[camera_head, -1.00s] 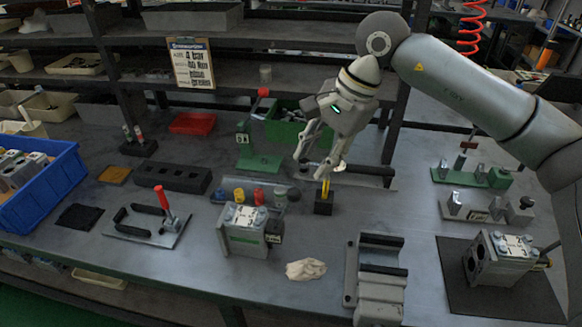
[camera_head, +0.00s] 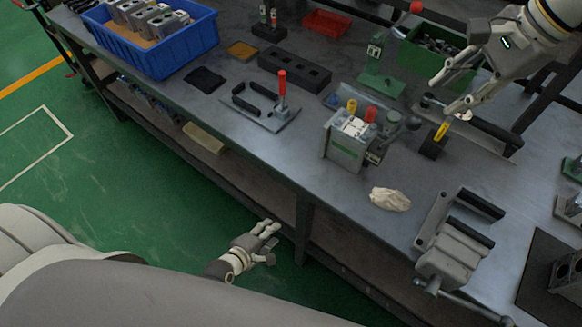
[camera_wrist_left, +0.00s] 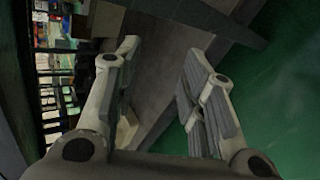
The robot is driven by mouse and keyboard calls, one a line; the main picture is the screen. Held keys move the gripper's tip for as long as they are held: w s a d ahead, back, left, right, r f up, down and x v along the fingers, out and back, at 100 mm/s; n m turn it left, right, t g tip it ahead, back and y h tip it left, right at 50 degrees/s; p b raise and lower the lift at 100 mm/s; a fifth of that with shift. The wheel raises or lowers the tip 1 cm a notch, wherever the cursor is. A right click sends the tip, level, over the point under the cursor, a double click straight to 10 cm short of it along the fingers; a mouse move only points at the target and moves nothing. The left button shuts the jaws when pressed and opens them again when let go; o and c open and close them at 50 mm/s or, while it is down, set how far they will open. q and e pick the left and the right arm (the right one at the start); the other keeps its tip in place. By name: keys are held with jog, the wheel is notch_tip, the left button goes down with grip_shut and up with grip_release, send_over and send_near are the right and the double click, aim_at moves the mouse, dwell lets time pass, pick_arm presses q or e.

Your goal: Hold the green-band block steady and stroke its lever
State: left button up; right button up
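The green-band block (camera_head: 346,148) is a grey block with a green strip on its front. It stands upright on the workbench in the head view. Its lever cannot be clearly made out; a dark part (camera_head: 376,153) shows at its right side. My left gripper (camera_head: 268,229) is in front of the bench and below its top, well away from the block. In the left wrist view (camera_wrist_left: 160,58) its fingers are spread with nothing between them. My right gripper (camera_head: 447,95) has its fingers apart, above a yellow-handled item in a black base (camera_head: 433,146), right of and behind the block.
A pale crumpled cloth (camera_head: 390,199) and a grey vise (camera_head: 455,245) lie right of the block. A red-handled clamp plate (camera_head: 267,108) is to its left. A blue bin (camera_head: 152,55) stands far left. The bench's front edge lies between my left gripper and the block.

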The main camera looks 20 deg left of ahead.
pick_arm(q)
jog(key=w+r+n+t, duration=0.1)
jog(key=r+n, duration=0.1)
jog(key=r, duration=0.3)
jog(key=w+d+r+n+t+h, duration=0.1)
jog(key=w+r+n, duration=0.1)
jog(key=r+n, duration=0.1)
jog(key=w+d+r+n+t, duration=0.1)
jog(key=w+r+n, duration=0.1)
jog(key=r, duration=0.4)
jog(key=shift+w+d+r+n+t+h, duration=0.1)
jog(key=shift+d+r+n+t+h, duration=0.15)
jog(key=shift+r+n+t+h, duration=0.1)
jog(key=n+t+h, duration=0.1)
jog(key=n+t, duration=0.2)
jog(key=n, duration=0.4)
send_near(324, 134)
jog(key=v, duration=0.3)
jog(key=x, duration=1.1)
grip_shut()
